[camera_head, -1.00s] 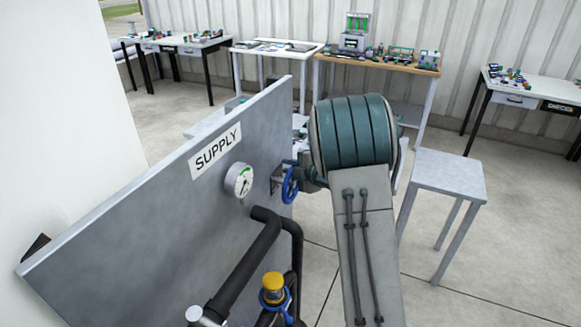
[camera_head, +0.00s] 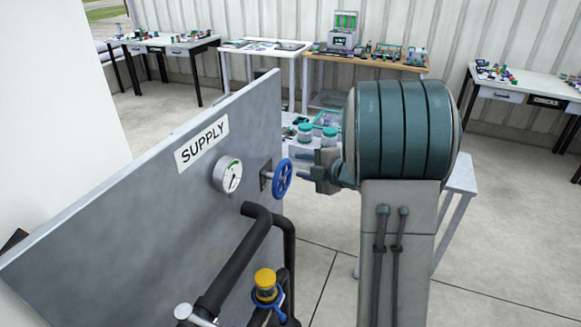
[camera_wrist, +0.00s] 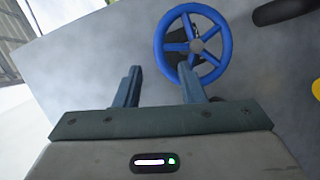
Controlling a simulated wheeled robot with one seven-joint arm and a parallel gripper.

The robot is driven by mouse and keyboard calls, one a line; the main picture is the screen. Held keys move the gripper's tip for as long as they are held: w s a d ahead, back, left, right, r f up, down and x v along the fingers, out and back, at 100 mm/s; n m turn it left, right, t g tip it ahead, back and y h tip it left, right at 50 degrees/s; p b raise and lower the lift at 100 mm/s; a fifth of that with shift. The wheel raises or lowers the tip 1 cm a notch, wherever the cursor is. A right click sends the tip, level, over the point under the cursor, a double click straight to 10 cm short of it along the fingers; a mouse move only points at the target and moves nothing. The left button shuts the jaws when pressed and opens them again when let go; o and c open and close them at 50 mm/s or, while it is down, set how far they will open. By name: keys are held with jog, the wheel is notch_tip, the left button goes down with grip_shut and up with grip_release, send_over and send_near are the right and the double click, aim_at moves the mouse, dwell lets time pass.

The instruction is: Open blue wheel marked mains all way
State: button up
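A blue spoked wheel (camera_head: 282,178) stands out from the grey panel (camera_head: 120,215) on a short stem, right of the gauge. It also shows in the wrist view (camera_wrist: 227,47), whole, beyond my fingers. No mains marking can be read in these frames. My gripper (camera_head: 307,168) is to the right of the wheel in the head view, with a small gap between them. In the wrist view my gripper (camera_wrist: 160,80) is open, its two fingers apart with nothing between them. The right finger tip overlaps the wheel's lower left rim in the picture.
A round gauge (camera_head: 228,175) and a SUPPLY label (camera_head: 202,144) are on the panel. Black pipes (camera_head: 240,262) run below the wheel. A yellow-capped fitting with a blue ring (camera_head: 265,284) stands at the bottom. Small jars (camera_head: 317,133) stand on a table behind my gripper.

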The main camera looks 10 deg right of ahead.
jog(key=v, duration=0.4)
dwell(0.4)
jog(key=s+d+r+m+h, duration=0.4)
jog(key=s+m+h, duration=0.2)
jog(key=m+h, duration=0.6)
jog(key=s+a+f+m+g+y, duration=0.2)
jog(key=s+a+m+g, duration=0.2)
jog(key=s, duration=0.7)
jog(key=s+a+f+m+g+y, duration=0.2)
jog(key=s+a+m, duration=0.4)
jog(key=s, duration=0.4)
jog(key=f+g, duration=0.1)
jog(key=g, duration=0.1)
jog(key=shift+s+a+f+g, duration=0.2)
jog(key=shift+s+a+g, duration=0.15)
jog(key=shift+g, duration=0.05)
